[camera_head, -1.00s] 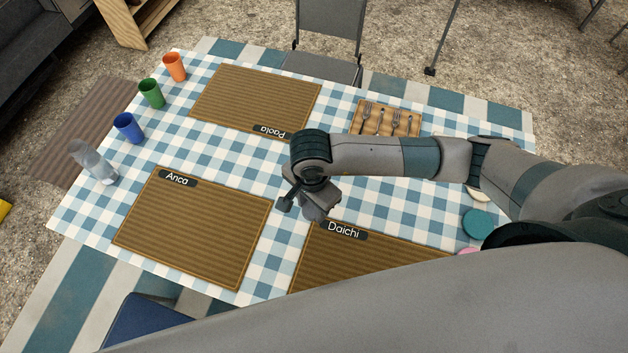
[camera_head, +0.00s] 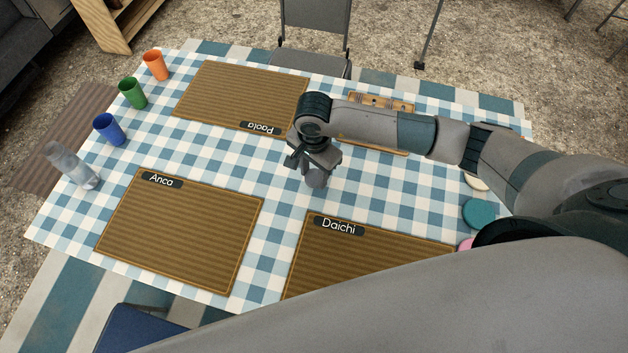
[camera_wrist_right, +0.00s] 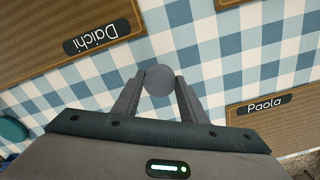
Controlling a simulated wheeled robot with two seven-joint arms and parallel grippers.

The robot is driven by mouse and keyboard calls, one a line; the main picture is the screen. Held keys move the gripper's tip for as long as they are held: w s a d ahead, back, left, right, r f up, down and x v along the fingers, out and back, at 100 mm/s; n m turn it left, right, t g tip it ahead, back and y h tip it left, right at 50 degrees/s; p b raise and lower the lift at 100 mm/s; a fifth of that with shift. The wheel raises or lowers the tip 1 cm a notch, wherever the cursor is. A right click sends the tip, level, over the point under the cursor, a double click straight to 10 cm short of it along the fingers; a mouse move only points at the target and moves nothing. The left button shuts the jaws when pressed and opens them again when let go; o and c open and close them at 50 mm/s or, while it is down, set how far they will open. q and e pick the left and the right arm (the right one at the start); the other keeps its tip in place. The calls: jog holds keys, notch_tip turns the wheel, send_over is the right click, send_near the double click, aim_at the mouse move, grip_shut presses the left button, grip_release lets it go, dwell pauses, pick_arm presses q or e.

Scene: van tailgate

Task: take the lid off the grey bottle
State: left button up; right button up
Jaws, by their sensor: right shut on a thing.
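My right gripper (camera_head: 312,165) is over the checked cloth between the Daichi and Paola mats. It is shut on a round grey thing (camera_head: 316,179), which shows just below the fingers. In the right wrist view the grey thing (camera_wrist_right: 160,80) is a plain disc between the two fingertips (camera_wrist_right: 160,84). I cannot tell whether it is only the lid or the bottle's top with a body hidden beneath. My left gripper is not in view.
Blue (camera_head: 108,128), green (camera_head: 132,92) and orange (camera_head: 155,65) cups line the left edge. Mats lie at Anca (camera_head: 180,235), Daichi (camera_head: 360,262) and Paola (camera_head: 240,95). A cutlery board (camera_head: 380,103) is partly behind my arm. A teal round thing (camera_head: 479,214) lies at right.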

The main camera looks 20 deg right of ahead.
aim_at(314, 177)
jog(key=shift+f+b, duration=0.95)
jog(key=shift+f, duration=1.05)
jog(key=shift+f, duration=0.15)
jog(key=o, duration=1.2)
jog(key=shift+c, duration=0.2)
